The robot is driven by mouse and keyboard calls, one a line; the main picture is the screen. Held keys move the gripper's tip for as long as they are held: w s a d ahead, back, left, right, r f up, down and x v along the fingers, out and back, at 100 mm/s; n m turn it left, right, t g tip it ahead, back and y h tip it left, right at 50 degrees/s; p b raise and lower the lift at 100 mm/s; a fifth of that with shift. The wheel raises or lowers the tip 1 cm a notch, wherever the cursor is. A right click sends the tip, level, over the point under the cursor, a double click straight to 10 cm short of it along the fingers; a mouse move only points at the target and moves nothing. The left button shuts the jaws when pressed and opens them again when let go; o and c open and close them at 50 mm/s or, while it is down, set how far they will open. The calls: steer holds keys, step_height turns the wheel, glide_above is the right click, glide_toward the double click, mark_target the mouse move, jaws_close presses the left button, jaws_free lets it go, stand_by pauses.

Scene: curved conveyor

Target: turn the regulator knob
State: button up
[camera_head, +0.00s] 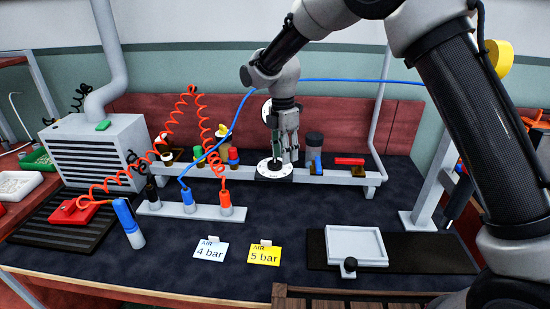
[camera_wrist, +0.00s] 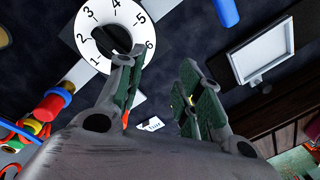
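The regulator's white dial (camera_wrist: 96,53) shows at the top left of the wrist view, with the numbers 2 to 6 readable around it. In the head view the dial (camera_head: 267,175) lies under my gripper (camera_head: 284,146), whose fingers partly hide the knob. In the wrist view my gripper (camera_wrist: 163,78) is open with nothing between its green-padded fingers. One fingertip overlaps the dial's lower right edge in that picture; I cannot tell whether it touches. The knob is beside that finger, not between the fingers.
Coiled orange hoses and a blue hose (camera_head: 225,125) are at left. A white tray (camera_head: 378,261) is at right. Dark fittings (camera_head: 314,143) stand close beside my gripper.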

mark_target(275, 160)
steer(key=w+a+r+n, duration=0.1)
steer(key=n, duration=0.1)
steer(key=w+a+r+n, duration=0.1)
steer(key=n, duration=0.2)
steer(key=w+a+n+t, duration=0.1)
steer(key=w+n, duration=0.1)
steer(key=shift+w+a+r+n+y, duration=0.1)
steer(key=shift+a+r+n+y, duration=0.2)
steer(key=shift+r+n+y, duration=0.1)
steer(key=n, duration=0.3)
steer(key=shift+n, duration=0.3)
step_height(275, 160, down, 8)
steer(key=shift+d+r, duration=0.1)
steer(key=shift+c, duration=0.4)
jaws_close()
